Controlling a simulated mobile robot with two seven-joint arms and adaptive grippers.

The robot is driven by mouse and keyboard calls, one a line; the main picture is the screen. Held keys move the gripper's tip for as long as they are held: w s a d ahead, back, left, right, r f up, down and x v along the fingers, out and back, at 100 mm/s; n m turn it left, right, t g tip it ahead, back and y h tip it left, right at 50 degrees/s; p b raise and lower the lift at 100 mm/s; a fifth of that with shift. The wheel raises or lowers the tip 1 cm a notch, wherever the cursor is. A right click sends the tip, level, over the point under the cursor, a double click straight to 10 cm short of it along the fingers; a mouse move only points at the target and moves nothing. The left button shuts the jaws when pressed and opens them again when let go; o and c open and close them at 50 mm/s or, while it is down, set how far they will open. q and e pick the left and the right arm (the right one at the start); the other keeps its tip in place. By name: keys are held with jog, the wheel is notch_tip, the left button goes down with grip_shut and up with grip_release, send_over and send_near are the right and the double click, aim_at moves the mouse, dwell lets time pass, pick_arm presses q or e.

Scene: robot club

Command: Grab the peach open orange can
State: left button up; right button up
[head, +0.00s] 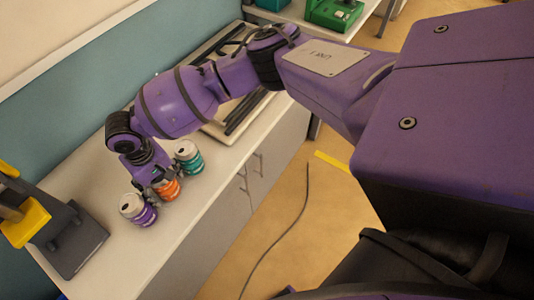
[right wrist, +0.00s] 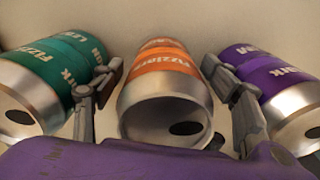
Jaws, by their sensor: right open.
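The orange can (head: 170,190) stands on the white counter between a purple can (head: 138,209) and a teal can (head: 188,157). Each can has an opening in its silver top. My right gripper (head: 165,185) is at the orange can, partly covering it in the head view. In the right wrist view the orange can (right wrist: 165,75) lies between the two open fingers, with a small gap visible on each side. The left finger is close to the teal can (right wrist: 50,75) and the right finger is close to the purple can (right wrist: 270,90). My left gripper is not in view.
A yellow and dark grey device (head: 70,240) stands on the counter (head: 105,185) at the left. A tray with dark bars (head: 235,115) lies behind the cans. A green item (head: 333,14) is at the top. A cable (head: 275,240) lies on the floor.

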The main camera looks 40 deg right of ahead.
jog(key=shift+d+f, duration=0.1)
jog(key=shift+f, duration=0.5)
jog(key=c, duration=0.8)
jog(key=shift+r, duration=0.2)
